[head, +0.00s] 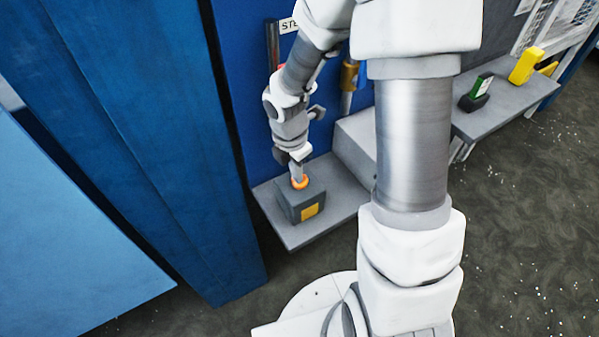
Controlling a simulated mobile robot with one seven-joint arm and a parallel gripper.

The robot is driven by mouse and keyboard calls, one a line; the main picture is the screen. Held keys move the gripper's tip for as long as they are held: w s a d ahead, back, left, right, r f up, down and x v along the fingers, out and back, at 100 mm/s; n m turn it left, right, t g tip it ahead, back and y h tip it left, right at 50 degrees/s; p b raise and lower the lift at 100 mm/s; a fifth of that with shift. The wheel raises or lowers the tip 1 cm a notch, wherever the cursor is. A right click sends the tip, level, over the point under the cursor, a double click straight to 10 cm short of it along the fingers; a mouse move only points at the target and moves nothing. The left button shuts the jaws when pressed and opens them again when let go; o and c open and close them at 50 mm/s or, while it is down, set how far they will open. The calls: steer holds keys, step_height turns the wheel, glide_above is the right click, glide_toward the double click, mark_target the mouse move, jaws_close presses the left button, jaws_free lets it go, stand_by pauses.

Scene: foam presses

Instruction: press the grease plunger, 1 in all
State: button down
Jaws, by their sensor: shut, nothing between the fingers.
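The grease plunger (300,183) shows as an orange round top on a grey box (292,209) with a yellow label. The box sits on a grey shelf (283,230) against the blue panel. My gripper (298,172) is shut and empty, pointing down right over the orange top. Its tip covers part of the plunger and looks to be touching it or very close; I cannot tell which. How far down the plunger sits cannot be made out.
A larger grey block (352,150) stands right of the box, partly behind my arm. A brass-coloured cylinder (349,77) is on the panel. A blue pillar (190,180) rises close on the left. Another shelf (515,100) at right holds green and yellow items.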

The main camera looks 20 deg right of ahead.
steer(key=shift+r, duration=0.1)
steer(key=a, duration=0.1)
steer(key=s+a+r, duration=0.1)
steer(key=a, duration=0.1)
steer(key=shift+s+p, duration=0.2)
steer(key=shift+p, duration=0.1)
steer(key=shift+d, duration=0.1)
steer(key=shift+r, duration=0.35)
step_height(320, 180, up, 17)
steer(key=a+p, duration=0.1)
steer(key=p, duration=0.1)
steer(key=shift+s+a+f+p, duration=0.2)
steer(key=shift+s+a+p, duration=0.05)
steer(key=shift+s+p, duration=0.15)
steer(key=shift+r, duration=0.1)
